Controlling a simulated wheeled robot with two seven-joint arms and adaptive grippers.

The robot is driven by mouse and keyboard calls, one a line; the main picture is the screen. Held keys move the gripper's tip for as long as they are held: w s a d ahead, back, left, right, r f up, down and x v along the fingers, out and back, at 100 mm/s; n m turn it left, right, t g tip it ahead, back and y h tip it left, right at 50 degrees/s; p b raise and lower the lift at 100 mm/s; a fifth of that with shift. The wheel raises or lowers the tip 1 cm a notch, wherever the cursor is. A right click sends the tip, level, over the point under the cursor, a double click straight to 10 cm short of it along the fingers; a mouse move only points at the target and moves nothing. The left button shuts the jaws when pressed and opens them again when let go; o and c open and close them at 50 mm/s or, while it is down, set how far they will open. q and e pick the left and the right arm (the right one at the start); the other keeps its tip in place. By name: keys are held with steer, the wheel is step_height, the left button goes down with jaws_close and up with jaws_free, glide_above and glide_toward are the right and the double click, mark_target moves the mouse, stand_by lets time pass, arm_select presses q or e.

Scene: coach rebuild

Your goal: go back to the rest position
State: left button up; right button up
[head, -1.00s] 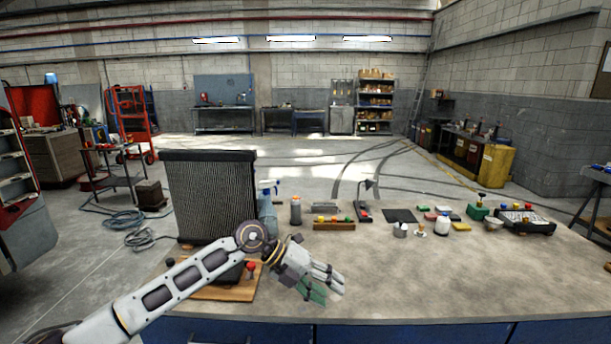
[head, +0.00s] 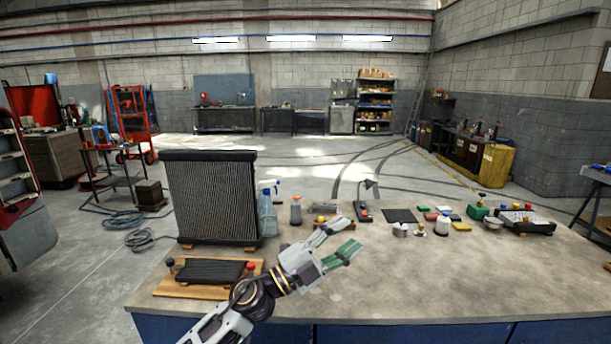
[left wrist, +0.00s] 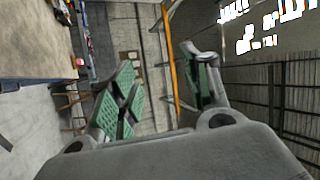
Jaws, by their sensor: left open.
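My left gripper (head: 338,241) reaches in from the bottom of the head view, over the front middle of the workbench (head: 450,280). Its fingers with green pads are spread and nothing is between them. In the left wrist view the open fingers (left wrist: 160,88) also show apart and empty, with the room's wall and floor behind them. My right gripper is not in the head view.
A black finned radiator (head: 212,198) stands at the left of the bench. A wooden board with a black part (head: 210,271) lies in front of it. Bottles (head: 296,210), a small lamp (head: 363,203) and small containers line the back. The bench's front right is clear.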

arm_select(q)
steer(key=w+a+f+n+t+y, duration=0.1)
steer(key=w+a+n+t+y, duration=0.2)
steer(key=a+n+t+y, duration=0.45)
steer(key=s+a+f+n+g+y, duration=0.1)
steer(key=a+f+n+y, duration=1.1)
steer(key=a+f+n, duration=0.4)
steer(key=s+a+f+n+g, duration=0.1)
steer(key=s+a+f+g, duration=0.2)
steer(key=s+f+g, duration=0.55)
steer(key=s+a+f+n+g, duration=0.1)
steer(key=s+a+f+g, duration=0.3)
steer(key=s+f, duration=0.95)
steer(key=s+f+g, duration=0.1)
steer(key=s+f, duration=0.2)
steer(key=f, duration=1.3)
steer(key=s+f, duration=0.3)
steer(key=f, duration=1.3)
steer(key=s+a+f, duration=0.2)
steer(key=s+f, duration=0.7)
steer(key=s, duration=0.2)
steer(key=s+a+f+g, duration=0.1)
steer(key=s+a+f, duration=0.1)
steer(key=s+f, duration=0.7)
steer(key=shift+s+f+m+g+y, duration=0.35)
steer(key=shift+s+y, duration=0.1)
steer(key=shift+s, duration=0.4)
